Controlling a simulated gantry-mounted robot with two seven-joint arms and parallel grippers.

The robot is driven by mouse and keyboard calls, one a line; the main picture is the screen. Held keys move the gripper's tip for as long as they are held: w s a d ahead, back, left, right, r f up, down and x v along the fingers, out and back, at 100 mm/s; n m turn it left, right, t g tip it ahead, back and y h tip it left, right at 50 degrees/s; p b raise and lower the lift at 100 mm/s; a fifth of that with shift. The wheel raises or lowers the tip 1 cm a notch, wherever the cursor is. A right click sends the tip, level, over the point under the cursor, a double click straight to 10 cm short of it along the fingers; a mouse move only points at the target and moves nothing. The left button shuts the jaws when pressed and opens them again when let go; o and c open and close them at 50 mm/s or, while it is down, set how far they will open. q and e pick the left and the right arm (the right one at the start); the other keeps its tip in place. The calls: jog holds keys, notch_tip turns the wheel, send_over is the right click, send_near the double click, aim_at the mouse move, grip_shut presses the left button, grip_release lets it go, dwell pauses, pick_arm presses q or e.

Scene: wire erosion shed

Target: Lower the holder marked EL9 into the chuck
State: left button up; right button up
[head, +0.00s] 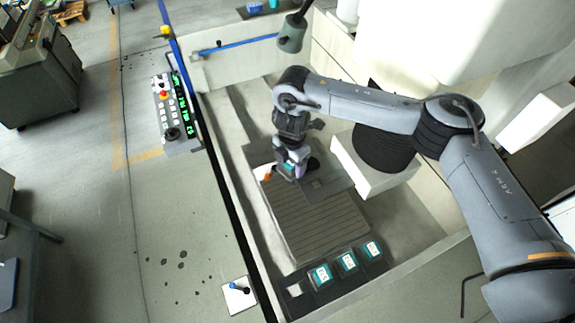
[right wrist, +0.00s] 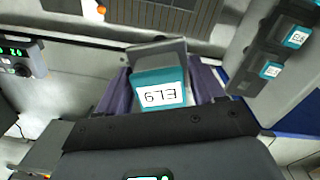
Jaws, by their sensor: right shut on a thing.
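My right gripper (head: 295,168) reaches down over the dark block at the back of the slatted bed. In the right wrist view, its purple fingers (right wrist: 162,84) are shut on a teal holder (right wrist: 147,76). The holder's white label reads EL9 and appears upside down there. A grey plate shows at the holder's far end. The chuck cannot be made out clearly; the arm and gripper cover part of the dark block. I cannot tell whether the holder touches anything below. My left gripper is in neither view.
A dark rack (head: 331,289) holds three teal labelled holders at the front of the tank; its leftmost slot looks empty. The slatted bed (head: 318,222) is bare. Tank walls surround it. A control panel (head: 172,117) stands outside on the left. A grey lamp head (head: 291,36) hangs behind.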

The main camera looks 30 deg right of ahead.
jog(key=n, duration=0.2)
jog(key=d+n, duration=0.1)
jog(key=shift+w+d+f+n, duration=0.2)
jog(key=shift+n, duration=0.2)
jog(key=d+f+n+b, duration=0.5)
jog(key=d+f+n, duration=0.2)
jog(key=d+n, duration=0.2)
jog(key=shift+s+d+f+n, duration=0.3)
jog(key=shift+s+n, duration=0.1)
jog(key=shift+n, duration=0.1)
jog(key=shift+w, duration=0.1)
jog(key=shift+f, duration=0.15)
dwell(0.7)
jog(key=shift+f+b, duration=0.3)
jog(key=shift+f+b, duration=0.4)
jog(key=shift+f, duration=0.25)
